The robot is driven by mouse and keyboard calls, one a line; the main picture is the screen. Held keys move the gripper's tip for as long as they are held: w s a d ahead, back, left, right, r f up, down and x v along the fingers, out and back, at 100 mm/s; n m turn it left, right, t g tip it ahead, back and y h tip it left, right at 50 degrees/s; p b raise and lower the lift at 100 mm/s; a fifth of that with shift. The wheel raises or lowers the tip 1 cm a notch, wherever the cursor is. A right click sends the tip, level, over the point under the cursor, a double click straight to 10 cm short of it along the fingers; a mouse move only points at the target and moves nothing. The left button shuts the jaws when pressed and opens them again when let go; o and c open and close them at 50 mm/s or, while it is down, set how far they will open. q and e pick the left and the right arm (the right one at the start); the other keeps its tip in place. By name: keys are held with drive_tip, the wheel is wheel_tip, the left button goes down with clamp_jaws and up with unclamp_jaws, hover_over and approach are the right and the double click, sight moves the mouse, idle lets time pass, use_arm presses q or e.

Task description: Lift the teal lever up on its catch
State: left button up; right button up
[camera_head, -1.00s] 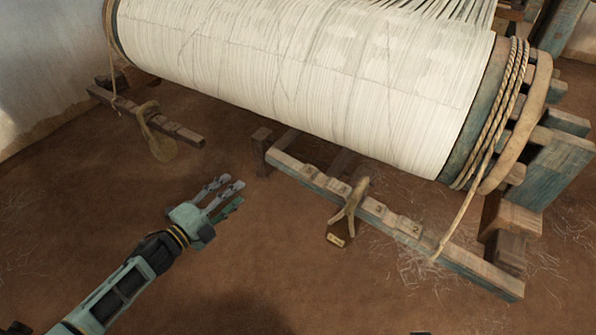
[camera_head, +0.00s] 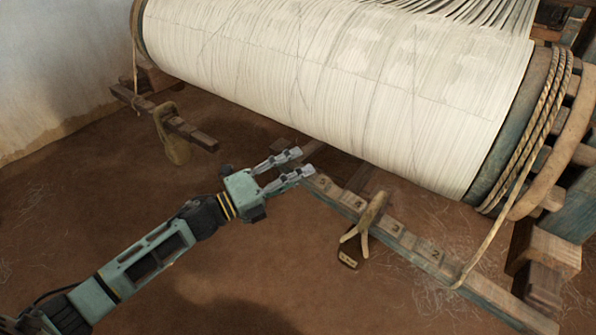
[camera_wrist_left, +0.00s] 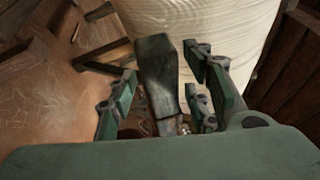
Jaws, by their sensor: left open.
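The worn, teal-painted lever (camera_head: 425,258) is a long notched beam running from the middle of the head view to the lower right, below the cloth roll. A forked tan hanger (camera_head: 371,212) sits over it with a dark weight (camera_head: 349,253) below. My left gripper (camera_head: 303,162) is open at the lever's left end, its fingers overlapping that end. In the left wrist view a dark grey-green bar end (camera_wrist_left: 158,75), apparently the lever, lies between the spread fingers; contact cannot be told. The catch cannot be made out. My right gripper is not in view.
The large white warp roll (camera_head: 330,85) hangs just above and behind the lever. A rope (camera_head: 500,225) runs down to the lever's right part. The earthen floor in front is clear.

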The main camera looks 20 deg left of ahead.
use_arm(q)
drive_tip(key=shift+w+d, duration=0.25)
drive_tip(key=shift+c, duration=0.6)
clamp_jaws()
